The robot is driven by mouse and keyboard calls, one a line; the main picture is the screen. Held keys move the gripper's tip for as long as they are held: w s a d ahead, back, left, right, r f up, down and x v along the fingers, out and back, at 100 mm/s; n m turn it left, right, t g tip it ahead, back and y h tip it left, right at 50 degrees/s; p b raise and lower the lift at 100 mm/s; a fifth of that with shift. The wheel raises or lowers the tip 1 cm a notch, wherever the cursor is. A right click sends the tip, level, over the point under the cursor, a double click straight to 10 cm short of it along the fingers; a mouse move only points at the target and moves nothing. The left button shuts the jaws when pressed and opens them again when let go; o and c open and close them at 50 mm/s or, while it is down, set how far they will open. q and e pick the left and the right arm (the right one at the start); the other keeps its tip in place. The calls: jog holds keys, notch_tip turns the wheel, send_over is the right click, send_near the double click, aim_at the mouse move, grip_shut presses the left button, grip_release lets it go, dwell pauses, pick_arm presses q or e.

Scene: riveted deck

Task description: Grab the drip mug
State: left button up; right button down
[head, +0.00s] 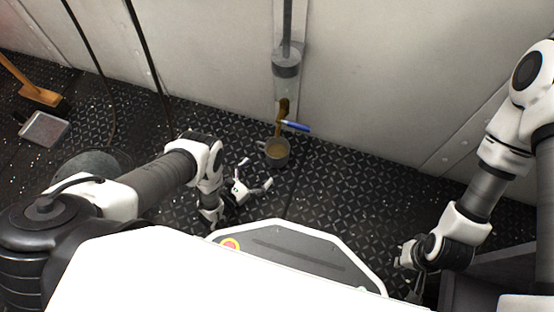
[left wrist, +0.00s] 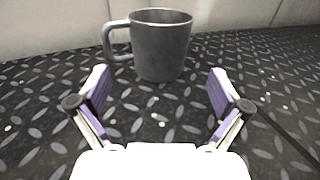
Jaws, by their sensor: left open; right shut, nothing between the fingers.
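The drip mug (head: 277,153) is a grey metal mug standing upright on the deck by the wall, under a brass tap with a blue handle. Brownish liquid shows inside it in the head view. In the left wrist view the mug (left wrist: 161,46) stands ahead of the fingers, its handle on the left. My left gripper (head: 257,177) is open and empty, near the mug but apart from it; its spread fingers also show in the left wrist view (left wrist: 155,90). My right gripper (head: 408,277) is at the lower right, far from the mug, partly hidden; nothing shows in it.
The tap (head: 284,108) with its blue lever (head: 297,126) hangs just above the mug on a wall pipe (head: 286,62). A dustpan (head: 44,129) and a wooden broom (head: 38,94) are at the far left. A dark shelf-like box (head: 490,275) stands at the lower right. Deck between gripper and mug is clear.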

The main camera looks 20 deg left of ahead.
aim_at(270, 160)
pick_arm(q)
jog(key=b+x, duration=0.2)
jog(key=x, duration=0.4)
jog(key=shift+w+d+f, duration=0.15)
jog(key=shift+w, duration=0.15)
jog(key=shift+w+d, duration=0.15)
jog(key=shift+w, duration=0.3)
jog(key=shift+r, duration=0.2)
jog(key=c, duration=1.2)
